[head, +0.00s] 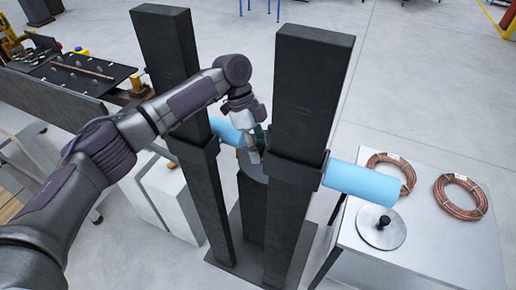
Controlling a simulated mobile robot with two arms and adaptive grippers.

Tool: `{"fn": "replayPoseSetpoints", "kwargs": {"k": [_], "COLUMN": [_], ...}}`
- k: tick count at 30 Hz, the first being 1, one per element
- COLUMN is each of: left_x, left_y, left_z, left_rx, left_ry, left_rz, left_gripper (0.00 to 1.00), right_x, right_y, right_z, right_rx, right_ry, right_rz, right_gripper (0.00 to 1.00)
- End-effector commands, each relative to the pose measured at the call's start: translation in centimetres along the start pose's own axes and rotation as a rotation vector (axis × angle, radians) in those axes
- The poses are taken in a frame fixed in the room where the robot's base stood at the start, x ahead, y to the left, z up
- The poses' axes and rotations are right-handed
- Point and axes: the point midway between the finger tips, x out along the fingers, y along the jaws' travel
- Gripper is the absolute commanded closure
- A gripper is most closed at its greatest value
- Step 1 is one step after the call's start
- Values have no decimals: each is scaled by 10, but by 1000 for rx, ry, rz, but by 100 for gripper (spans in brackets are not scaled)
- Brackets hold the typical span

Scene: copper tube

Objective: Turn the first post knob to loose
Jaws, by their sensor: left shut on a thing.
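Two tall dark posts stand side by side, a left post (172,60) and a right post (312,90). A light-blue roller (362,183) runs crosswise through their collars. My left arm reaches in from the left, past the left post. My left gripper (255,147) is between the posts, close to the inner side of the right post's collar. It is shut on what appears to be the post knob, which is mostly hidden by the fingers. Its turned position cannot be read. My right gripper is not in view.
A white table (440,250) at right holds two copper coils, (390,172) and (460,197), and a round metal disc with a black knob (381,228). A bench with a dark tray (80,72) holding a copper tube is at far left. Open floor lies behind the posts.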

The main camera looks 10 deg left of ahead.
Motion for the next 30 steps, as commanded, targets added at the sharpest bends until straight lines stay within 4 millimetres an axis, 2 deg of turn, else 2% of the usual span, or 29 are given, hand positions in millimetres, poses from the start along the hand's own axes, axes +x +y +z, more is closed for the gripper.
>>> {"fn": "replayPoseSetpoints", "kwargs": {"k": [9,23,24,28,30], "left_x": [4,4,5,4,3], "left_y": [0,1,1,0,0], "left_z": [1,2,2,2,2], "left_rx": [-36,-41,-41,-40,-40], "left_ry": [-5,-6,-6,-5,-4], "left_rz": [89,99,99,97,95], "left_gripper": [96,96,56,35,35], "right_x": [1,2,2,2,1], "right_y": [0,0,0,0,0], "right_z": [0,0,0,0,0], "right_rx": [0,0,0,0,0], "right_ry": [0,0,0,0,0], "right_rz": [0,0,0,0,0], "right_gripper": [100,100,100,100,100]}}
